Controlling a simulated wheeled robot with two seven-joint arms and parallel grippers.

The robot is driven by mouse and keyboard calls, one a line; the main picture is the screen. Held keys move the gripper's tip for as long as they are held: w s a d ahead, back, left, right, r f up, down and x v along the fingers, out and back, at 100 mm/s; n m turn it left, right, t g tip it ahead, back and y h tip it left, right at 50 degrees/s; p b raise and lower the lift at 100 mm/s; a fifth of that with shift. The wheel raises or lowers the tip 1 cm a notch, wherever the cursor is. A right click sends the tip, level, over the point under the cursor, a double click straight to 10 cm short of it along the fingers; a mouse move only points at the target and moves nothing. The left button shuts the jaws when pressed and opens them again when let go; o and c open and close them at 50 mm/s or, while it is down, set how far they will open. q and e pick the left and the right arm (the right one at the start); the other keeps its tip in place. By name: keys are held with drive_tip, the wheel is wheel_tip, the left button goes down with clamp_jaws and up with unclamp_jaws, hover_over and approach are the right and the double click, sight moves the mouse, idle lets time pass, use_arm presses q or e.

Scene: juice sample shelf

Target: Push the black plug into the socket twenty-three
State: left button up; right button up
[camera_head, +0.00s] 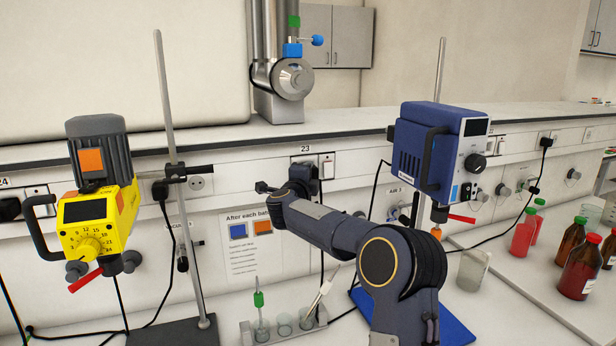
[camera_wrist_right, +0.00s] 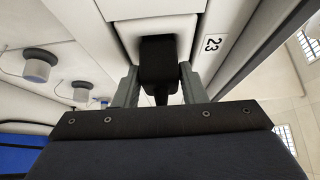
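The black plug (camera_wrist_right: 158,58) sits between the two grey fingers of my right gripper (camera_wrist_right: 158,72), which appear to touch it on both sides. The plug is up against the pale socket unit (camera_wrist_right: 127,32) beside the label 23 (camera_wrist_right: 212,44). How deep it sits is hidden behind its body. In the head view, my right gripper (camera_head: 302,178) is at the wall panel just below the label 23 (camera_head: 306,149), with a white switch (camera_head: 328,166) to its right. My left gripper is in neither view.
A yellow stirrer (camera_head: 98,215) on a stand is left of my right arm. A blue stirrer (camera_head: 437,150) hangs close on its right. A rack with glassware (camera_head: 284,325) stands below. Brown bottles (camera_head: 580,266) are at the far right.

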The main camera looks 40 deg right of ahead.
drive_tip(key=o, duration=0.4)
drive_tip(key=s+a+r+n+t+y+b, duration=0.3)
drive_tip(key=s+a+n+t+y, duration=0.3)
drive_tip(key=a, duration=0.7)
drive_tip(key=s+a+f+n+g+y, duration=0.1)
drive_tip(key=s+a+f+n+y, duration=0.4)
drive_tip(key=s+a+n+y, duration=0.55)
drive_tip(key=s+a+f+n+g, duration=0.3)
drive_tip(key=s+f, duration=0.4)
drive_tip(key=s, duration=0.1)
drive_tip(key=s+a+f+n+g+y, duration=0.1)
drive_tip(key=s+a+f+n+g, duration=0.1)
drive_tip(key=s+f, duration=0.5)
drive_tip(key=s+a+f+n+g, duration=0.3)
drive_tip(key=s+f+n+g, duration=0.2)
drive_tip(key=s, duration=0.6)
drive_tip(key=shift+a+f+g, duration=0.35)
drive_tip(key=shift+f+g, duration=0.05)
drive_tip(key=shift+f, duration=0.55)
